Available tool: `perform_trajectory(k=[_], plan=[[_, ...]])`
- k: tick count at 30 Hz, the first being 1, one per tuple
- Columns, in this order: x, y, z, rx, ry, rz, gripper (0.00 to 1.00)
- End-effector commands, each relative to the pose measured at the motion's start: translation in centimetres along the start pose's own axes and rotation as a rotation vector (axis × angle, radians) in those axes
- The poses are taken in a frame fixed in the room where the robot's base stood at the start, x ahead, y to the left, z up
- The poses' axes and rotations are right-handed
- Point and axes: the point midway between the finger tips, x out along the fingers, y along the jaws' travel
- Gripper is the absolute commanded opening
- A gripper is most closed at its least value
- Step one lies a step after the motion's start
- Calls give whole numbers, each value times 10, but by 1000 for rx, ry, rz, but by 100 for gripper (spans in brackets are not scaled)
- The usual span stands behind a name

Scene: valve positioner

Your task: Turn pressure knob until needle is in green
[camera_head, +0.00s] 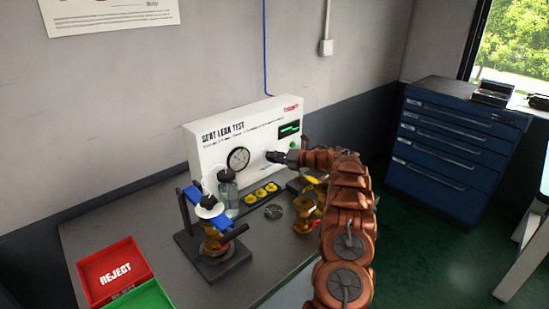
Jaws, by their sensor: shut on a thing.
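A white test box (215,157) labelled "SEAT LEAK TEST" stands at the back of the grey bench. A round white gauge (238,159) with a dark rim is on its front. The needle and any green zone are too small to make out. My gripper (272,156) is at the box front, just right of the gauge. It is shut on the pressure knob, which my fingers hide. My copper-coloured arm reaches in from the lower right. A small display with green (289,129) and a green button (293,145) sit above and right of my gripper.
A clear jar (228,190) stands before the gauge. A fixture with blue and brass parts (212,240) is at the front left of it. Several yellow pieces (261,192) and a brass valve (304,214) are on the bench. A red reject tray (112,270) is at left.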

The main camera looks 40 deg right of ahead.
Motion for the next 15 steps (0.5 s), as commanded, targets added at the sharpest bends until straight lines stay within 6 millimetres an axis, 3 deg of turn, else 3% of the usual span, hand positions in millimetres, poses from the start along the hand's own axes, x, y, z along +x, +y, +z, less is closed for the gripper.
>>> perform_trajectory(k=[15], plan=[[0,-3,0,247,-4,99,7]])
